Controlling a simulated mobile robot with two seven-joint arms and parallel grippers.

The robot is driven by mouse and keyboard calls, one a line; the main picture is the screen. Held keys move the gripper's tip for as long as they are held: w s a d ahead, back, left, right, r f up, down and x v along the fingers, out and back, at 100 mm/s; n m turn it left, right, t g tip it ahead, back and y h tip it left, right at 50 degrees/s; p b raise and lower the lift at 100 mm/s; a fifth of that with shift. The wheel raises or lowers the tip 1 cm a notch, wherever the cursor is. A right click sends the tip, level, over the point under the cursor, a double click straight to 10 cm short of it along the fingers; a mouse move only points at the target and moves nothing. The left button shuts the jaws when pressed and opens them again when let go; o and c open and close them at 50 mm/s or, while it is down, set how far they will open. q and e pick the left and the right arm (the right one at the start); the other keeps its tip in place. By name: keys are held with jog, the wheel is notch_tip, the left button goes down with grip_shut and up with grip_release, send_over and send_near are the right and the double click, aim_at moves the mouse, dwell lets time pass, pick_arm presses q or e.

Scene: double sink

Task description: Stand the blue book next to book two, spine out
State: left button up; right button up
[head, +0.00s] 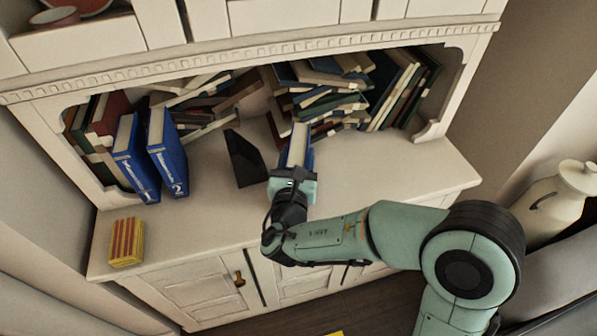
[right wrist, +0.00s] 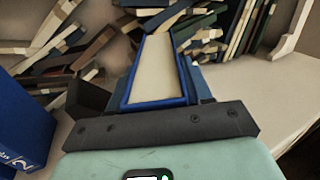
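The blue book (head: 299,145) stands out beyond my right gripper (head: 293,176), its pale page edge facing up. My right gripper appears shut on it, over the front of the shelf. In the right wrist view the book (right wrist: 154,72) points away from the gripper's dark bar; the fingertips are hidden. Book two (head: 168,155), blue with a white 2 on its spine, stands to the left, spine facing the front. It also shows at the left edge of the right wrist view (right wrist: 20,125). My left gripper is not in view.
Another blue book (head: 136,160) stands just left of book two. A black upright piece (head: 243,158) stands between book two and the held book. Loose books (head: 330,88) heap up behind. A yellow-and-red striped block (head: 126,242) sits front left. The counter at right (head: 400,168) is clear.

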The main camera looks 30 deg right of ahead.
grip_shut()
jog(key=shift+r, duration=0.1)
jog(key=shift+r, duration=0.1)
